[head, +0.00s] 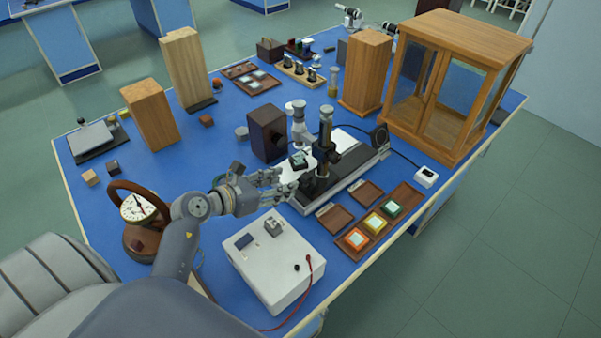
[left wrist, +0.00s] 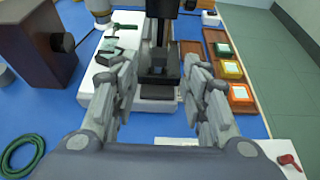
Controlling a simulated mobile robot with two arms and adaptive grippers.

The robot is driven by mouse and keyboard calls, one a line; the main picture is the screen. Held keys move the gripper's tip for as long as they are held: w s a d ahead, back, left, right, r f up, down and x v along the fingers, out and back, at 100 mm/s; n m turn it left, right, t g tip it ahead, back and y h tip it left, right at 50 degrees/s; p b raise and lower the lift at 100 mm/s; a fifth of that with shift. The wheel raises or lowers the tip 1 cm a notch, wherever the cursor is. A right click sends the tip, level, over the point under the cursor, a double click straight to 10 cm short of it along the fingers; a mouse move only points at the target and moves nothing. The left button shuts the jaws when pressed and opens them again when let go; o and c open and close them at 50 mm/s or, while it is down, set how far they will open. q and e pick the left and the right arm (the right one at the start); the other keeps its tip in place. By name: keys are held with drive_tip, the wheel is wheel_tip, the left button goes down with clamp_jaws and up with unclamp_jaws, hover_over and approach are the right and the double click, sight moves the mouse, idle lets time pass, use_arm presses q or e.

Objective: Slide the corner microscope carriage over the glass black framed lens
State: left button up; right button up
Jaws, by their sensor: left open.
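The microscope carriage (head: 322,160), a black column on a dark block, stands upright on a grey rail bench (head: 360,175). In the left wrist view the carriage (left wrist: 160,62) is straight ahead, between the open fingers. My left gripper (head: 284,184) is open and empty beside the carriage's near-left side; it also shows in the left wrist view (left wrist: 160,78). Whether a finger touches the carriage cannot be told. A small dark-framed pale plate (head: 298,160), perhaps the black framed lens, lies left of the carriage on a white surface. My right gripper is not in view.
A white box (head: 270,265) with a red lead stands in front of the bench. Wooden trays with coloured framed plates (head: 375,222) lie to its right. A dark box (head: 267,132) and a glazed wooden cabinet (head: 455,85) stand behind. A round gauge (head: 140,210) stands at left.

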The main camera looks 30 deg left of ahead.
sight(305, 176)
use_arm(q)
drive_tip(key=p+x, duration=0.1)
drive_tip(key=x, duration=0.6)
drive_tip(key=shift+w, duration=0.2)
drive_tip(key=shift+w+d+f, duration=0.25)
drive_tip(key=shift+w, duration=0.15)
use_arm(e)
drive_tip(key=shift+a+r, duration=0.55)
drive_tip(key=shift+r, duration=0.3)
use_arm(q)
clamp_jaws()
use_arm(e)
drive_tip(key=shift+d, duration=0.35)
